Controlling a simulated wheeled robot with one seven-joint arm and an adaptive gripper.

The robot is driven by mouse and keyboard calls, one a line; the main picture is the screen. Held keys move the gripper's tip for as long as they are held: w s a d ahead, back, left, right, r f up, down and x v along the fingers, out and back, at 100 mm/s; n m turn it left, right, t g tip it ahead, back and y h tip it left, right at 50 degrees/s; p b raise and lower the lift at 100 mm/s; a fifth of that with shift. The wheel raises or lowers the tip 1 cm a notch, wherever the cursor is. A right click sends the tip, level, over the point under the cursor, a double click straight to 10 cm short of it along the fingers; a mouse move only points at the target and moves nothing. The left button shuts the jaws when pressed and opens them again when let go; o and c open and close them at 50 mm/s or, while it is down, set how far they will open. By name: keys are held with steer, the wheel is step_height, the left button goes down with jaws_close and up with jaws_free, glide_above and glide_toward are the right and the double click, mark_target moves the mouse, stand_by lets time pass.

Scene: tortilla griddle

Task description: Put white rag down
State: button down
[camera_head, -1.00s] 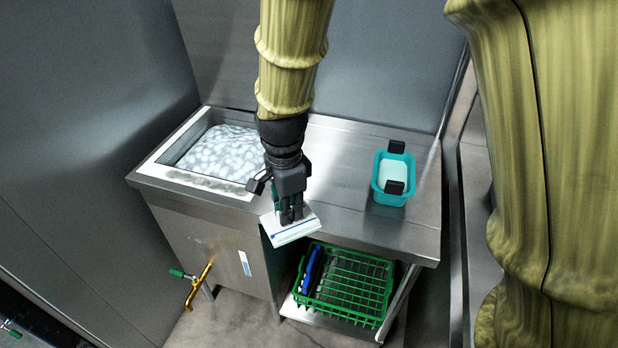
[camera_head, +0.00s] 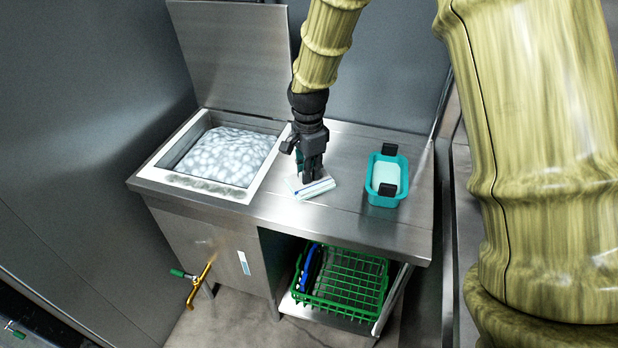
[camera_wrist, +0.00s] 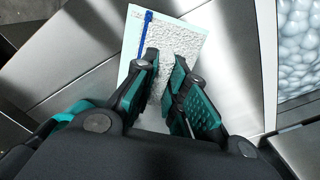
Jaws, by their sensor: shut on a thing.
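The white rag (camera_head: 318,188) has a blue stripe and looks folded flat. It is at the steel counter (camera_head: 370,225), between the foam-filled basin and the teal tub. My gripper (camera_head: 312,178) points down and is shut on the rag. In the wrist view the rag (camera_wrist: 185,38) shows beyond and between the two teal-padded fingers (camera_wrist: 165,95), its textured white face and blue stripe visible. I cannot tell whether the rag's underside fully touches the counter. The gripped part is partly hidden by the fingers.
A basin of white foam (camera_head: 225,155) is left of my gripper, with a raised steel lid (camera_head: 230,55) behind. A teal tub (camera_head: 386,180) with black clips stands right. A green rack (camera_head: 340,285) sits on the shelf below. The counter's front right is clear.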

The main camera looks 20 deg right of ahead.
steer(key=shift+f+p, duration=0.55)
steer(key=shift+f, duration=1.2)
steer(key=shift+s, duration=0.1)
steer(key=c, duration=1.5)
jaws_free()
steer(key=shift+f, duration=0.15)
steer(key=shift+o, duration=0.2)
step_height(320, 180, up, 12)
steer(key=b, duration=0.2)
steer(key=shift+a+r+b, duration=0.1)
steer(key=shift+r+b, duration=0.1)
steer(key=shift+b, duration=0.1)
